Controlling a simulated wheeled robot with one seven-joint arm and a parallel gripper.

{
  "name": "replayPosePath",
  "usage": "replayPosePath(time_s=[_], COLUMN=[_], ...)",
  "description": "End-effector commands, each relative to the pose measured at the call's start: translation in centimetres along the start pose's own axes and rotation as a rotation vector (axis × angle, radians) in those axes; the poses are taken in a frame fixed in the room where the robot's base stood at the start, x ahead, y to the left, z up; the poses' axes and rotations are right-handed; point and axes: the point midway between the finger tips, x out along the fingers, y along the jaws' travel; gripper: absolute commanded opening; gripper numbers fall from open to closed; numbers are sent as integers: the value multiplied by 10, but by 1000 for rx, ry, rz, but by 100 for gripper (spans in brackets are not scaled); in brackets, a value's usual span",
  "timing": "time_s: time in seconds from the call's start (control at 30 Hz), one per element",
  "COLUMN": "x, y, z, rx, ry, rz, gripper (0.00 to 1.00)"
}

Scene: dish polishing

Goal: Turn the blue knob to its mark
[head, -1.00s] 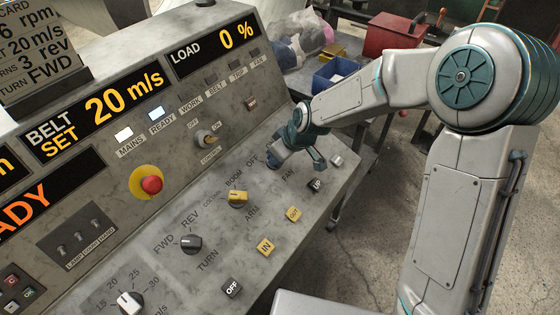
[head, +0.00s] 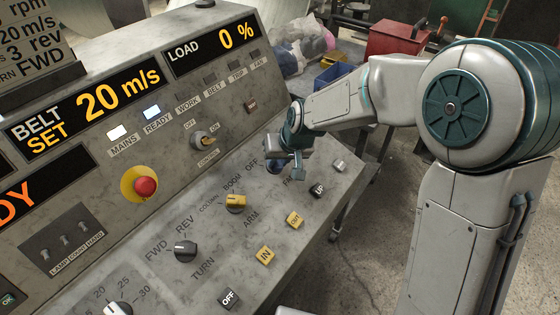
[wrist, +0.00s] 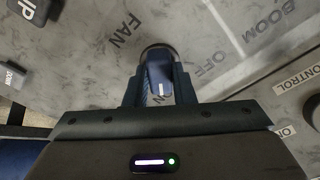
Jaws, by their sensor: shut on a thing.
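The blue knob (wrist: 159,72) sits on the panel between the FAN and OFF labels in the wrist view. Its white pointer line faces down in that picture, toward my gripper's body. My gripper (wrist: 160,92) is shut on the knob, with one finger on each side. In the head view my gripper (head: 287,168) is at the far right part of the sloped panel, and it largely hides the knob (head: 272,166) and part of the FAN label. I cannot make out the knob's target mark.
A yellow BOOM/ARM knob (head: 235,203) and a black FWD/REV knob (head: 185,250) stand to the left. The UP button (head: 318,190), OUT button (head: 295,219) and IN button (head: 265,255) lie nearby. A red stop button (head: 145,187) is on the upper panel.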

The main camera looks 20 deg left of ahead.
Motion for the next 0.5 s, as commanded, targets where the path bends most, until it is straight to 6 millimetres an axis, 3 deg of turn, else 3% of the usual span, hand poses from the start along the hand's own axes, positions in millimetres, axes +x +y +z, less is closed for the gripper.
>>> replayPosePath(time_s=[0.43,0.47,0.5], x=[2,2,2], y=[-1,-1,-1], z=[4,4,4], rx=[11,11,11], ry=[-11,-11,-11], rz=[-1,-1,-1], gripper=[0,31,42])
